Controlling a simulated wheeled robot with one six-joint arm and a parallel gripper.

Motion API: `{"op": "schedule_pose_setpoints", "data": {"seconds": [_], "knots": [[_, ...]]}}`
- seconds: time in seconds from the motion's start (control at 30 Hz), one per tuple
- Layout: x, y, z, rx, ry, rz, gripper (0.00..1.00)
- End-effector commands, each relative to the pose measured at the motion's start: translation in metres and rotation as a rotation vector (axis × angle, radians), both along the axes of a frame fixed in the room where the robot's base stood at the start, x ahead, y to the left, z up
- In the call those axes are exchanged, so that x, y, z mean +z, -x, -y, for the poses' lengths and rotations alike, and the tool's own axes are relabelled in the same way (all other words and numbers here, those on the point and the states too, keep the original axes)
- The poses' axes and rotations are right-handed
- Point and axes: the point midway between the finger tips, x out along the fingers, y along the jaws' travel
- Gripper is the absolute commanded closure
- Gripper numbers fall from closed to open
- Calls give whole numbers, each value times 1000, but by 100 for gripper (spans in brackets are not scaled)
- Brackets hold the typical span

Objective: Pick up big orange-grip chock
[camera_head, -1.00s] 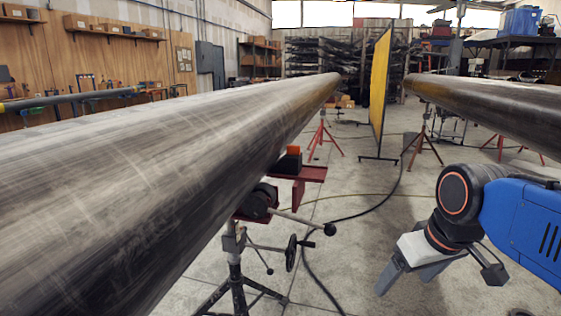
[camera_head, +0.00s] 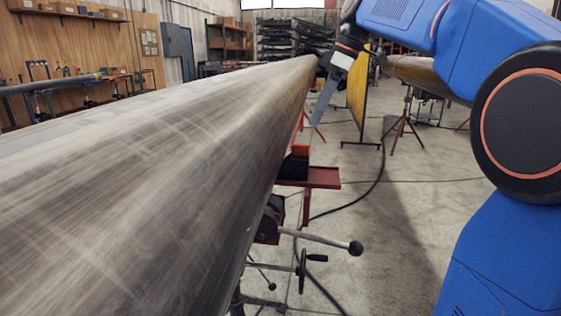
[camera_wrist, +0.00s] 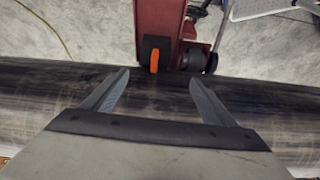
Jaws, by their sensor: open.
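The chock, a black block with an orange grip (camera_head: 301,149), sits on a red bracket (camera_head: 322,178) beside the big pipe (camera_head: 150,170) in the head view. In the wrist view the chock (camera_wrist: 148,47) stands on the red bracket, just past the pipe's edge, with its orange grip upright. My gripper (camera_head: 318,122) is above and beyond the chock in the head view, next to the pipe. In the wrist view my gripper (camera_wrist: 158,78) is open and empty, its two fingers over the pipe and spread on either side of the chock's line, apart from it.
A black roller (camera_wrist: 200,58) sits beside the chock. A stand with a handle bar (camera_head: 318,241) and a crank (camera_head: 303,268) is under the pipe. A yellow screen (camera_head: 357,85) stands farther back. The floor to the right of the bracket is clear apart from a cable.

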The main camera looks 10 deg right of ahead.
Motion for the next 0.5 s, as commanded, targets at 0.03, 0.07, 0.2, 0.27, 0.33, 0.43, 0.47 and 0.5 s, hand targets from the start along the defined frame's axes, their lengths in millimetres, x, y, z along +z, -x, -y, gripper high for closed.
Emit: {"op": "schedule_pose_setpoints", "data": {"seconds": [0.03,0.07,0.2,0.27,0.33,0.43,0.47,0.5], "knots": [[4,-5,1,19,-2,5,21],[5,-7,1,28,-3,7,21],[2,-11,-1,49,-5,9,21],[-4,-12,-3,50,-6,7,21],[-15,-13,-7,49,-6,7,21],[-32,-15,-14,49,-6,7,21],[-37,-16,-16,49,-5,6,21],[-43,-17,-18,49,-5,6,21]]}}
